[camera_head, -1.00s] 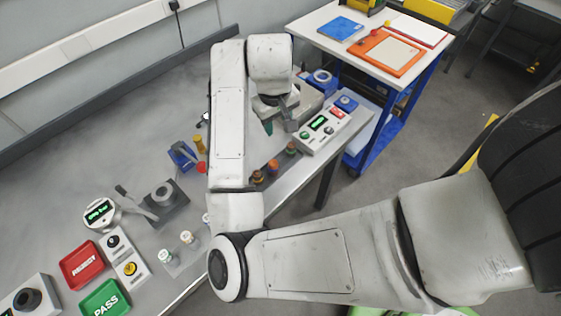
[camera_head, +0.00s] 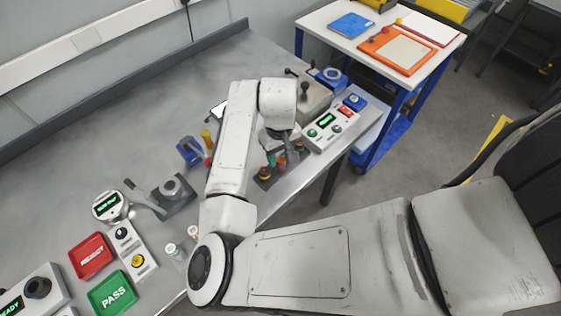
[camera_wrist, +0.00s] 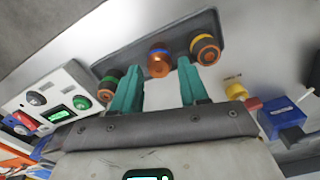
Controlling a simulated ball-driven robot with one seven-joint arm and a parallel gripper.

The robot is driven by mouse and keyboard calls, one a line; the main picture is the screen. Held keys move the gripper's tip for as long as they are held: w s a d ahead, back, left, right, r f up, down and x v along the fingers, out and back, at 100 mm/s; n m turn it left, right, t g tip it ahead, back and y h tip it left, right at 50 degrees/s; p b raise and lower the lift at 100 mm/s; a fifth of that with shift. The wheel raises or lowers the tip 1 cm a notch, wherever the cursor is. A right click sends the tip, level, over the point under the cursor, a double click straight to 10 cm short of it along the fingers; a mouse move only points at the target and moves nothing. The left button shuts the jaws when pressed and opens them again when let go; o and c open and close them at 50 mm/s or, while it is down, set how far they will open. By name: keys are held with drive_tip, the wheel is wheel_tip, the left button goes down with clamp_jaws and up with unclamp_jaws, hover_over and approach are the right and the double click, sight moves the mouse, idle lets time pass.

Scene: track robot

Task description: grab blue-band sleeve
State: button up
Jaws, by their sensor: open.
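The blue-band sleeve (camera_wrist: 159,66) is copper with a blue ring and stands in the middle of a dark grey holder (camera_wrist: 138,57) in the wrist view. A green-band sleeve (camera_wrist: 108,81) is to its left and an orange-band sleeve (camera_wrist: 205,48) to its right. My gripper (camera_wrist: 158,68) is open, its teal fingers on either side of the blue-band sleeve in the picture. I cannot tell whether they touch it or how deep they reach. In the head view my gripper (camera_head: 276,158) is over the sleeve row, partly covering it.
A control box (camera_head: 331,124) with a green display stands right of the sleeves, near the table edge. A blue fixture (camera_head: 189,151) is to their left. Red (camera_head: 91,256) and green (camera_head: 112,292) trays lie at the near left. The table's back left is clear.

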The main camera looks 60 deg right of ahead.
drive_tip(key=shift+f, duration=1.3)
drive_tip(key=shift+c, duration=0.3)
clamp_jaws()
